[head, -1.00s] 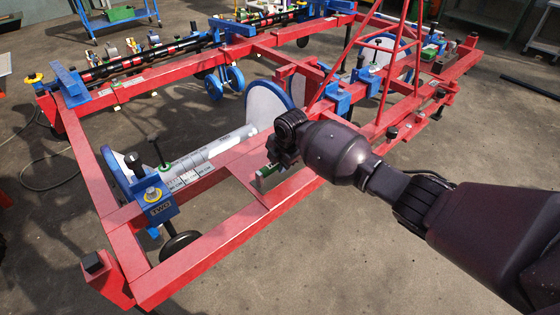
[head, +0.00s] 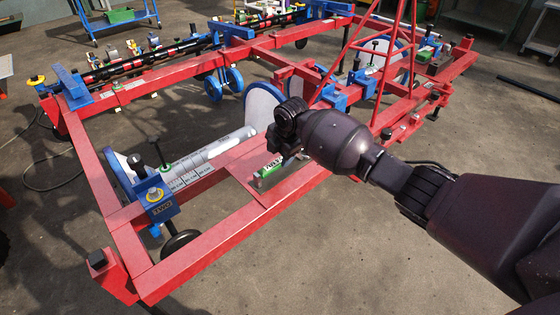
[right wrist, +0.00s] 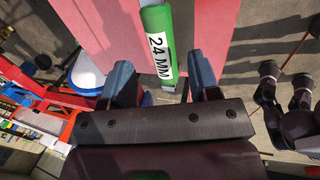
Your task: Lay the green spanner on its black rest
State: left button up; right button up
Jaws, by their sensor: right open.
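The green spanner, with a white "24 MM" label, lies on or just above the red plate in the head view (head: 271,166). In the right wrist view the green spanner (right wrist: 155,22) runs down from the top edge, its near end between my open fingers. My right gripper (right wrist: 161,75) is open with a finger on either side and visible gaps to the spanner. In the head view the right gripper (head: 284,149) is just above and right of the spanner and partly hides it. I cannot make out the black rest clearly. My left gripper is out of view.
The red plate (head: 238,160) belongs to a large red frame (head: 215,243) on the floor. A white roller (head: 215,150), a white disc (head: 262,108) and a blue "TWO" block (head: 156,200) are close by. Slanted red bars (head: 345,55) rise behind my right arm.

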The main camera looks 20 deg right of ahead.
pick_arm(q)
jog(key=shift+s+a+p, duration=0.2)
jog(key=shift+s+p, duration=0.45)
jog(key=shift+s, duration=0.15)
pick_arm(e)
jog(key=v, duration=0.5)
jog(key=shift+s+r, duration=0.1)
